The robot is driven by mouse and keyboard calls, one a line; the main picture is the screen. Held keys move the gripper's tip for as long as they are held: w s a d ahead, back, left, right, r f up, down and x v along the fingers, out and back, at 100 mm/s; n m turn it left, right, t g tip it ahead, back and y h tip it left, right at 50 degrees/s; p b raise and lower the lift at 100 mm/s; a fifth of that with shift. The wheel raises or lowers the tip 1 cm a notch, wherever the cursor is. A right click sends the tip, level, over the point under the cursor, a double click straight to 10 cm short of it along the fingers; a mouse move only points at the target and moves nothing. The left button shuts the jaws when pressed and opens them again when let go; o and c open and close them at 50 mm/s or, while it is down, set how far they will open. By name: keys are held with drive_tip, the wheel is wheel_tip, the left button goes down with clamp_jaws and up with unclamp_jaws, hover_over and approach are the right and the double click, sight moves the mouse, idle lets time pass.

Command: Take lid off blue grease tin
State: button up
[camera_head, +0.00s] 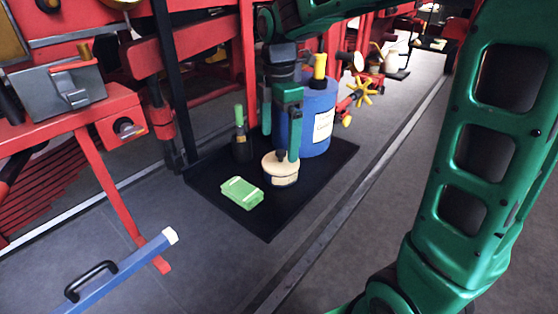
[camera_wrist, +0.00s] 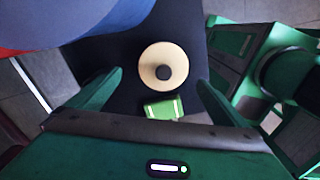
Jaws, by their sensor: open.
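The grease tin (camera_head: 283,181) stands upright on a black mat (camera_head: 268,225). Its cream lid (camera_head: 273,164) is on and has a dark knob in the middle. In the wrist view the round lid (camera_wrist: 149,56) and its knob (camera_wrist: 164,72) show from above, ahead of and between my fingers. My gripper (camera_head: 280,134) is open and empty, pointing down over the tin. One finger partly covers the lid in the head view, and I cannot tell whether it touches. The wrist view shows both fingertips of my gripper (camera_wrist: 160,79) apart, on either side of the knob.
A large blue drum (camera_head: 322,115) stands close behind the tin. A green block (camera_head: 241,192) lies in front of it, and a dark bottle with a green top (camera_head: 241,142) stands to the left. Red machinery (camera_head: 205,45) borders the back. The mat's front corner is clear.

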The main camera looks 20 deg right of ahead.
sight(281, 151)
drive_tip(key=f, duration=0.4)
drive_tip(key=shift+s+d+f, duration=0.2)
drive_tip(key=shift+f, duration=0.2)
drive_tip(key=c, duration=1)
